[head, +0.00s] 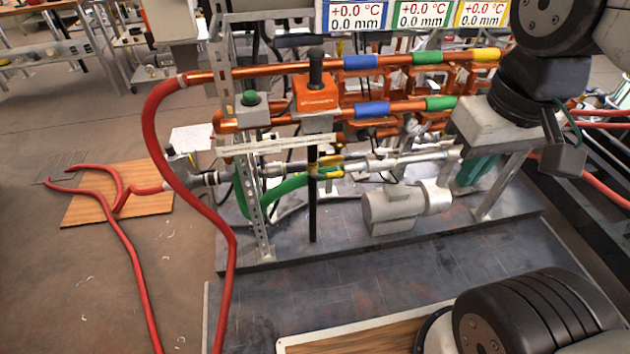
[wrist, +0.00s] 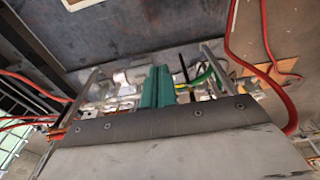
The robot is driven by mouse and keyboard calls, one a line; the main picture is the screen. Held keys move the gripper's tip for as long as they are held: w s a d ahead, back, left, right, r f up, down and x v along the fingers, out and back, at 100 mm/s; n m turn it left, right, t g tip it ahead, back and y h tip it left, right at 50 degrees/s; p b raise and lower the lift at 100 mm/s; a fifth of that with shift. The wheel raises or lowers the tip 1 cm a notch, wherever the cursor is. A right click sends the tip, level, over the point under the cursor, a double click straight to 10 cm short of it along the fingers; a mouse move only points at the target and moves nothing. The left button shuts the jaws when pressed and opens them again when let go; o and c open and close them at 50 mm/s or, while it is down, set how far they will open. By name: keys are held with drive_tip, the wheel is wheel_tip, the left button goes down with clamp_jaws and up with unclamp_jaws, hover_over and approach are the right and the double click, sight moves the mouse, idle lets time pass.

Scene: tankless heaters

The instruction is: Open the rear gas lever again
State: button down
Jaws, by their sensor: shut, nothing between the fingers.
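My gripper shows in the head view (head: 476,172) at the right of the pipe rig, with its teal fingers pointing down beside the silver pipe end. In the wrist view its teal fingers (wrist: 157,70) are together, with nothing between them. Small yellow parts (head: 331,164), possibly gas levers, sit on the lower silver pipe near the middle of the rig, well to the left of my gripper. I cannot tell which of them is the rear gas lever or how it is turned. A black upright rod (head: 312,210) stands partly in front of them.
Copper pipes with blue, green and yellow bands (head: 372,109) run above. An orange box with a black knob (head: 316,93) sits on the rig. A grey motor-like unit (head: 391,208) stands below. A red hose (head: 160,130) loops at the left. The dark plate (head: 300,295) is clear in front.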

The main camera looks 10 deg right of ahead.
drive_tip(key=w+a+f+t, duration=0.1)
drive_tip(key=w+f+t, duration=0.1)
drive_tip(key=w+f, duration=0.95)
drive_tip(key=w+a+f+t, duration=0.1)
drive_tip(key=w+f, duration=0.5)
drive_tip(key=w, duration=1.1)
drive_tip(key=w+f+t, duration=0.3)
drive_tip(key=f+t, duration=0.4)
drive_tip(key=f, duration=0.6)
drive_tip(key=w+a+f+t, duration=0.1)
drive_tip(key=w+f+t, duration=0.3)
drive_tip(key=f, duration=1)
drive_tip(key=shift+t, duration=1.4)
